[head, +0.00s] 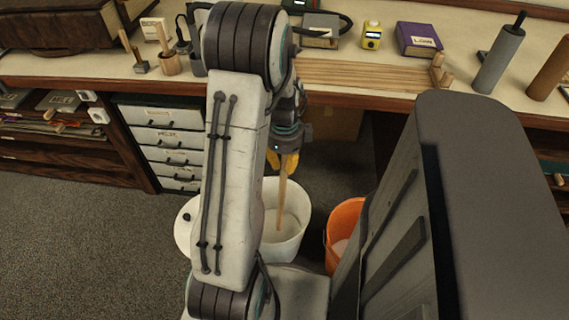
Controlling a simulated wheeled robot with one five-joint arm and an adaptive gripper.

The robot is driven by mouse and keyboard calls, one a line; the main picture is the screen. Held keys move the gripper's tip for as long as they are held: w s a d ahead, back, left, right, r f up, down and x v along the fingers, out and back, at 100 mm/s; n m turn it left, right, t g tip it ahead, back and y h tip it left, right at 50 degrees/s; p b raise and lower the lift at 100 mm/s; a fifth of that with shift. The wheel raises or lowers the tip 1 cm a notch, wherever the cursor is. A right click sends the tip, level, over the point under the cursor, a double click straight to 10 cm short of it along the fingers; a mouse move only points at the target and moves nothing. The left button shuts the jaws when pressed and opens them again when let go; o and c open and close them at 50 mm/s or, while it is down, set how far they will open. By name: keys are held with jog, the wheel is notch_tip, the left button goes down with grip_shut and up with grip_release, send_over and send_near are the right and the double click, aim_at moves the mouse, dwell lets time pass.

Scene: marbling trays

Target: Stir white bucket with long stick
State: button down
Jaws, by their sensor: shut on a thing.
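The white bucket (297,240) stands on the floor below the bench, behind my arm. It is open and its inside shows pale. The long stick (282,200) is a thin wooden rod that points down into the bucket, close to upright. My gripper (284,161), with yellow fingers, is shut on the upper part of the stick, above the bucket. The stick's lower end is inside the bucket; I cannot tell whether it touches the bottom. My arm hides the bucket's left part.
A white lid (186,222) lies left of the bucket. An orange bucket (345,222) stands close on the right, partly hidden by my body. The bench (380,99) with tools runs behind, above white drawers (168,139). Grey floor (90,230) is clear at left.

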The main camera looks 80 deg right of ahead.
jog(key=shift+r+p, duration=2.7)
jog(key=shift+r, duration=1.2)
